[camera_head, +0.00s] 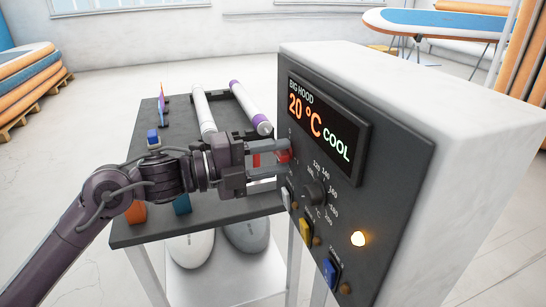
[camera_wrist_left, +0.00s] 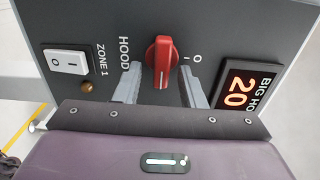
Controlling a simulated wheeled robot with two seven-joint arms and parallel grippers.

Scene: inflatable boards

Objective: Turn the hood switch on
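The hood switch is a red rotary knob (camera_head: 283,152) on the dark front panel (camera_head: 400,165) of a big white box. In the left wrist view the red knob (camera_wrist_left: 160,62) stands out beside the word HOOD, with its grip upright in the picture and O and I marks to its right. My left gripper (camera_head: 272,160) reaches the panel from the left. In the wrist view its two grey fingers (camera_wrist_left: 162,84) are open, one on each side of the knob, with visible gaps. The display (camera_head: 320,125) reads 20 °C COOL. My right gripper is not in view.
A white ZONE 1 rocker (camera_wrist_left: 67,62) is left of the knob in the wrist view. A black dial (camera_head: 314,193), yellow switch (camera_head: 306,232), blue switch (camera_head: 330,272) and lit lamp (camera_head: 358,239) sit lower. A dark table (camera_head: 135,232) carries two white tubes (camera_head: 203,108).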

